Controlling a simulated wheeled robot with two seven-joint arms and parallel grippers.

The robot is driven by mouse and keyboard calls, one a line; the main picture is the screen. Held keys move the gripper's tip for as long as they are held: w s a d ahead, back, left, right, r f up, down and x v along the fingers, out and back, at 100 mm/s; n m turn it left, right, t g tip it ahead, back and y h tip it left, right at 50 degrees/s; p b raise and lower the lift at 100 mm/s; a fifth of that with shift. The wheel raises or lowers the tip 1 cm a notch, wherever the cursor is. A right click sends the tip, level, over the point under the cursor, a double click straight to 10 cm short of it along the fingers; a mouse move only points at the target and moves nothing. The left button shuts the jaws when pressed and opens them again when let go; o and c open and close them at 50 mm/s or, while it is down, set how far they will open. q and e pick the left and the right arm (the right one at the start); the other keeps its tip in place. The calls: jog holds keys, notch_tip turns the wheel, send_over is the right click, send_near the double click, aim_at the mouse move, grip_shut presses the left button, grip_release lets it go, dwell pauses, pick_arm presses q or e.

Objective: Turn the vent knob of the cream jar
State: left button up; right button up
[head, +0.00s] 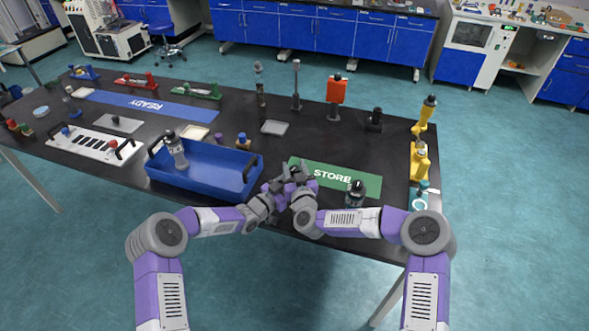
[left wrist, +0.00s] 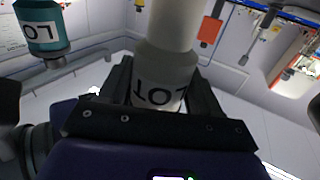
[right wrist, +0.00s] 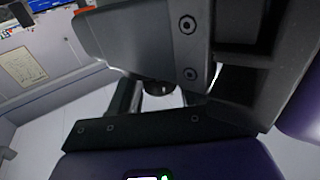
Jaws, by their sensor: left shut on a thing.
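The cream jar (left wrist: 165,65) fills the middle of the left wrist view, with a pale body and a "LOT" label. My left gripper (left wrist: 162,98) is shut on it, a finger on each side. In the head view both grippers meet just in front of the green STORE mat (head: 338,178), left gripper (head: 272,192) and right gripper (head: 296,190) close together; they hide the jar there. In the right wrist view, a dark rounded part (right wrist: 158,88) shows between the right fingers, mostly covered by a grey gripper body. I cannot tell whether they touch it. The vent knob is not clearly visible.
A blue tray (head: 200,190) with a clear bottle (head: 176,150) stands left of the grippers. A dark-topped jar (head: 355,193) is close on the right. Yellow equipment (head: 420,160) stands at the right table end. A teal LOT jar (left wrist: 40,30) shows in the left wrist view.

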jog(key=shift+o, duration=0.8)
jog(key=shift+s, duration=0.1)
jog(key=v, duration=1.1)
jog(key=shift+s, duration=0.35)
jog(key=shift+d, duration=0.1)
